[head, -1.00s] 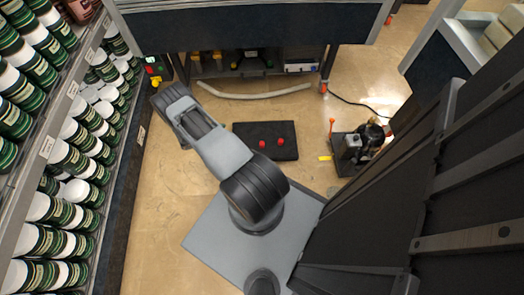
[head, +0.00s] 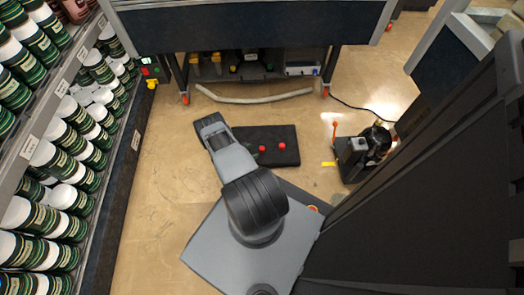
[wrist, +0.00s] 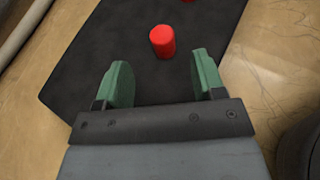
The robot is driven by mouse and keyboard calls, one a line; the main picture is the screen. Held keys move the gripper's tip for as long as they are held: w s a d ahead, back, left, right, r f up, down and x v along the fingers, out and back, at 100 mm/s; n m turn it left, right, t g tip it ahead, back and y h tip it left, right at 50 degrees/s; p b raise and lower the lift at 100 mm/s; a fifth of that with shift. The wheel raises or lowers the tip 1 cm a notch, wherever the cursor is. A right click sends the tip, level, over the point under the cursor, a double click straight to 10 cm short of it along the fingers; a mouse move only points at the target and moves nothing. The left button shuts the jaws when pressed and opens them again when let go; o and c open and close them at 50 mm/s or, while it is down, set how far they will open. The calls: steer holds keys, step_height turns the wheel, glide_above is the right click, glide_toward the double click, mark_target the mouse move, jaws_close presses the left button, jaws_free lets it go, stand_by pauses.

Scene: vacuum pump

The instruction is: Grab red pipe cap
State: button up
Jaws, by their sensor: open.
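Two small red pipe caps lie on a black mat (head: 288,131) on the floor. In the head view one cap (head: 262,148) is nearer my arm and the other cap (head: 282,146) is to its right. In the wrist view one red cap (wrist: 162,41) stands on the mat ahead of my gripper (wrist: 160,85), roughly in line with the gap between the fingers. The second cap (wrist: 189,1) barely shows at the top edge. My gripper has green fingers, spread apart, with nothing between them. In the head view my arm mostly hides it.
A black pump (head: 370,150) stands on the floor to the right. Shelves of green and white cans (head: 60,160) line the left. A bench (head: 250,25) and a pale hose (head: 252,95) are behind the mat. The floor around the mat is mostly clear.

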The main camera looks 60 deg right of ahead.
mark_target(262, 148)
steer(key=b+x, duration=0.2)
steer(key=x, duration=0.2)
steer(key=shift+s+d+f, duration=0.15)
steer(key=shift+f, duration=0.05)
steer(key=shift+s+d, duration=0.15)
steer(key=shift+d, duration=0.25)
steer(key=shift+c, duration=0.3)
steer(key=c, duration=0.9)
steer(key=shift+c, duration=0.2)
